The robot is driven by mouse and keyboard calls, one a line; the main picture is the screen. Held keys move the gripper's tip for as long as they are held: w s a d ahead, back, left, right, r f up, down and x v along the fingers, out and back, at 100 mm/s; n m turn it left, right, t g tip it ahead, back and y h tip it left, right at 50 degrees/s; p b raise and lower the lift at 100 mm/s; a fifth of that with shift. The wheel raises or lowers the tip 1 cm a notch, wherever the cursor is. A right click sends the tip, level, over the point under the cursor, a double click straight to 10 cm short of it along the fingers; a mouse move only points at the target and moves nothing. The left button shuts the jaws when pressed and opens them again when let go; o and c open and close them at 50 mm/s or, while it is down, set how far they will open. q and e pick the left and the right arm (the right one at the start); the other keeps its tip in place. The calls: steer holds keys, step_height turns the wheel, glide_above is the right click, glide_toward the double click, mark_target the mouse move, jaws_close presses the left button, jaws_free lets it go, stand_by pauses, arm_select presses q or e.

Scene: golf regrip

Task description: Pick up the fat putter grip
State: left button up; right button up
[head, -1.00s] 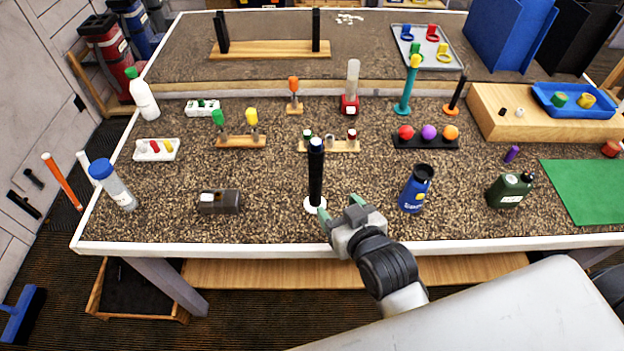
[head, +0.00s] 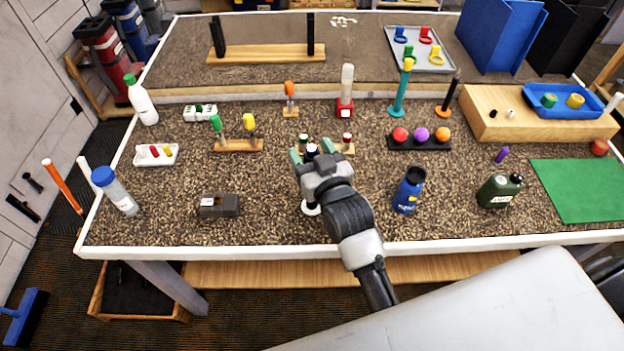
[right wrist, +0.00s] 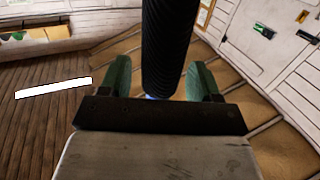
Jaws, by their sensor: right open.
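The fat putter grip (head: 312,149) is a thick black cylinder standing upright on a round white base (head: 311,208) near the front middle of the bench. In the head view my right gripper (head: 315,156) hides most of it, with only the top end and the edge of the base showing. In the right wrist view the black ribbed grip (right wrist: 167,45) rises between the two green fingertips, with gaps to both sides. My right gripper is open around or just in front of the grip; the exact depth is hard to tell. My left gripper is out of view.
A brown-grey block (head: 219,206) lies to the left and a blue bottle (head: 408,192) stands to the right. A small wooden stand (head: 340,148) with short pieces sits just behind the grip. The front bench strip is mostly clear.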

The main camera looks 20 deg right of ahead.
steer(key=shift+w+a+f, duration=0.1)
steer(key=shift+w, duration=0.9)
steer(key=shift+s, duration=0.1)
steer(key=shift+c, duration=0.3)
steer(key=shift+c, duration=1.3)
jaws_close()
steer(key=shift+r, duration=0.2)
